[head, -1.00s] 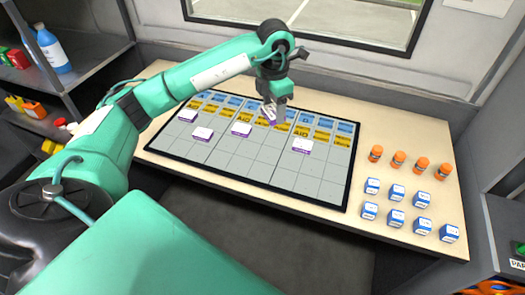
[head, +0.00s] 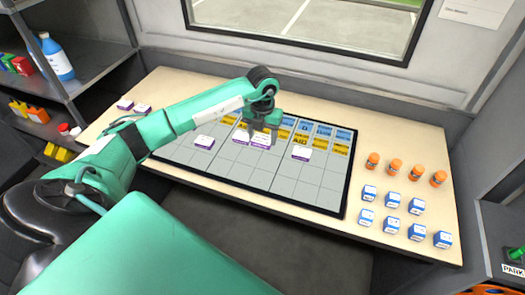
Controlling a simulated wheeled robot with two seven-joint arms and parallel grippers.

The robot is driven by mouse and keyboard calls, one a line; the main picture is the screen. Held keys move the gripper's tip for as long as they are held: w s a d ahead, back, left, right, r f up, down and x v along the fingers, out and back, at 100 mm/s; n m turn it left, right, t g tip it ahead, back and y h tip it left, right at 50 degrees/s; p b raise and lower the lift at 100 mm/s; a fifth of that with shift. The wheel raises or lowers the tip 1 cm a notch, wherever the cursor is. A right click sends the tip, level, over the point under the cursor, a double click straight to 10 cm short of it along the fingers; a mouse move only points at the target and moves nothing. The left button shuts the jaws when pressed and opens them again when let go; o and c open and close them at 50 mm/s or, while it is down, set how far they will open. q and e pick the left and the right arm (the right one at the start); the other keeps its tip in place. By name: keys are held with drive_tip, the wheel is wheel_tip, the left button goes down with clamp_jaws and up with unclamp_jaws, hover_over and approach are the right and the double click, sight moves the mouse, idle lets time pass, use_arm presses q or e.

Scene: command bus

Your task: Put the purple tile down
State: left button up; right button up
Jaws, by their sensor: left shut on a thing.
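My left gripper (head: 265,131) is shut on a purple tile (head: 261,142) with a white top. The tile is at or just above the grey part of the board (head: 240,170), below the blue and yellow rows. I cannot tell whether it touches the board. Another purple tile (head: 240,138) is close on its left. One more purple tile (head: 204,142) lies further left, and another (head: 301,153) lies to the right. My left arm hides the board's upper left part. My right gripper is not in view.
Two purple tiles (head: 133,106) lie on the table left of the board. Orange bottles (head: 394,167) and blue-and-white boxes (head: 391,223) stand at the right. A shelf with a blue bottle (head: 56,58) is at the left. The board's lower rows are clear.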

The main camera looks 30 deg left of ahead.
sight(263, 138)
use_arm(q)
wheel_tip(263, 138, down, 3)
drive_tip(key=shift+f, duration=0.15)
drive_tip(key=shift+f+p, duration=0.3)
drive_tip(key=shift+f, duration=0.35)
wheel_tip(263, 138, down, 3)
drive_tip(key=shift+f+p, duration=0.1)
drive_tip(key=shift+p, duration=0.3)
drive_tip(key=shift+f, duration=0.45)
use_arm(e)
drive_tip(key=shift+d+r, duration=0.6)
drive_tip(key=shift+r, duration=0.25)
use_arm(q)
drive_tip(key=shift+f, duration=0.15)
drive_tip(key=o, duration=1)
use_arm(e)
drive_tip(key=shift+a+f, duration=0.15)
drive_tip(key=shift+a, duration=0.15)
